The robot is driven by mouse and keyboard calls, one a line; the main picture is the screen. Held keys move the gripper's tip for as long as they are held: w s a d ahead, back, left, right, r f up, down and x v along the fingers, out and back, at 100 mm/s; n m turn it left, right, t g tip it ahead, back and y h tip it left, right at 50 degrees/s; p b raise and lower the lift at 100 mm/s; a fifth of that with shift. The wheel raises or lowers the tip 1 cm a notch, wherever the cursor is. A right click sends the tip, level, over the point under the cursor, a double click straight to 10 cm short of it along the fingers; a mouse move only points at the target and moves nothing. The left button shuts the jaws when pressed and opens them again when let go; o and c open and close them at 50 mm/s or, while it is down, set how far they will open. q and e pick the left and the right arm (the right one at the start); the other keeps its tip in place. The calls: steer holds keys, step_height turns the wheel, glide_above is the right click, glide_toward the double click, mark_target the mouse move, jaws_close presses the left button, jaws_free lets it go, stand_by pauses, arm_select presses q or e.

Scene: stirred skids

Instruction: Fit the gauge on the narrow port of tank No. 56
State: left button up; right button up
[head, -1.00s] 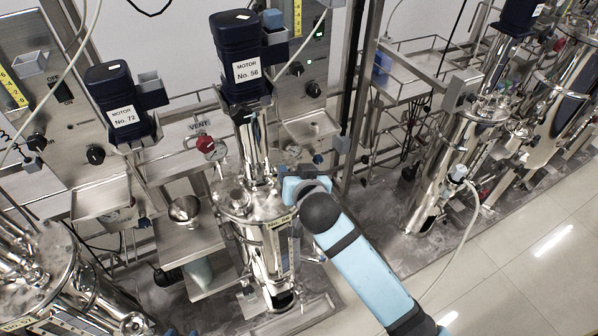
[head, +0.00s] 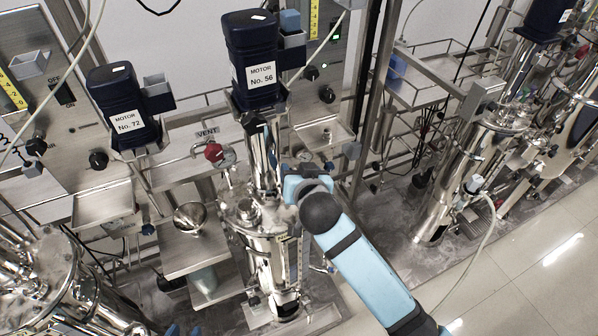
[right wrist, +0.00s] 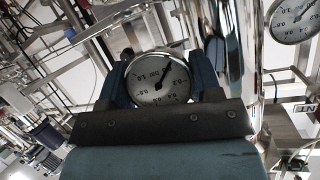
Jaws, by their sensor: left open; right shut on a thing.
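Tank No. 56 (head: 262,250) is a shiny steel vessel in the middle of the head view, under the dark motor marked No. 56 (head: 254,62). Its lid (head: 238,212) carries several metal fittings; I cannot tell which is the narrow port. My right gripper is over the right side of this lid, its fingers hidden behind my light blue wrist. In the right wrist view it (right wrist: 162,85) is shut on a round white-faced gauge (right wrist: 160,78), the dial facing the camera. Two small blue tips at the bottom edge of the head view look like my left gripper (head: 184,331), open and empty.
A red vent valve (head: 213,152) with a gauge (head: 228,157) stands left of the motor column. Another gauge shows in the right wrist view (right wrist: 292,18). Motor No. 72 (head: 123,105) is at left, and a steel post (head: 372,90) stands close at right.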

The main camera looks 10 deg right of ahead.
steer(key=shift+w+d+f, duration=0.15)
steer(key=shift+w, duration=0.1)
steer(key=shift+w+d+f, duration=0.1)
steer(key=shift+w, duration=0.05)
arm_select(q)
steer(key=shift+w+d+r, duration=0.1)
steer(key=shift+w+r, duration=0.05)
steer(key=shift+w, duration=0.15)
steer(key=shift+r+p, duration=0.2)
steer(key=shift+p, duration=0.25)
steer(key=shift+f, duration=0.2)
arm_select(e)
steer(key=shift+f, duration=0.3)
stand_by(0.9)
